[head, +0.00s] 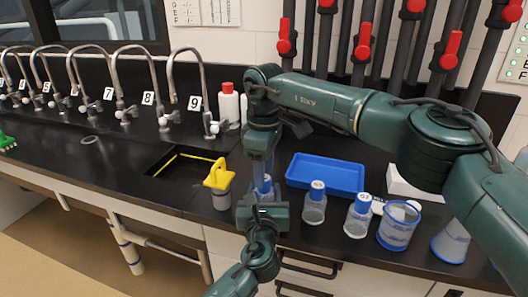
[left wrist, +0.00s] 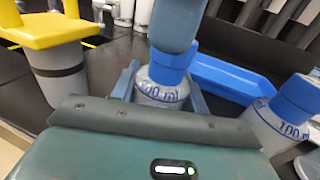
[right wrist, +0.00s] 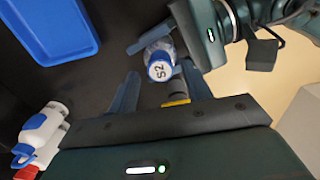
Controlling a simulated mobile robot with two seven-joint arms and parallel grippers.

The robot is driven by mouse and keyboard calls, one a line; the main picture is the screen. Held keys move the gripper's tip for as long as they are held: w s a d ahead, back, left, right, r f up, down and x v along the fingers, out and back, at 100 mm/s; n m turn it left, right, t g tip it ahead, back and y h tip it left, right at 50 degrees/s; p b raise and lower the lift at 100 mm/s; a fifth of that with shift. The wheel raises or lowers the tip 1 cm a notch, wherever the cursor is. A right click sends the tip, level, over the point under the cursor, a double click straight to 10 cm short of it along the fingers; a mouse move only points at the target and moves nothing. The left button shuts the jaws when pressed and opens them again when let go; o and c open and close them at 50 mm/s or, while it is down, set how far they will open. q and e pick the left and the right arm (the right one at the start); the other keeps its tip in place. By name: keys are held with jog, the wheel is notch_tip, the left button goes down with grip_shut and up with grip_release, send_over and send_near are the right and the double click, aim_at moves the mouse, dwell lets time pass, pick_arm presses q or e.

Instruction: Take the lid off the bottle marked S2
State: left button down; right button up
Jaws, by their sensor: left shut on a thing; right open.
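The bottle marked S2 (right wrist: 160,52) is clear with a blue lid (right wrist: 160,70) that reads S2 in the right wrist view. The lid sits on the bottle. In the left wrist view the bottle body (left wrist: 160,92) is between the fingers of my left gripper (left wrist: 160,90), which is shut on it. In the head view the left gripper (head: 263,205) is low in front and partly hides the bottle. My right gripper (right wrist: 160,88) is open and points down from above, its fingertips close to the lid. I cannot tell whether they touch it.
A grey container with a yellow handle (head: 219,178) stands just left of the bottle. Two more blue-lidded bottles (head: 314,205) (head: 358,217), a blue beaker (head: 398,228) and a flask (head: 452,241) stand to the right. A blue tray (head: 325,190) lies behind. Taps line the back left.

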jog(key=shift+f, duration=0.75)
jog(key=shift+c, duration=0.4)
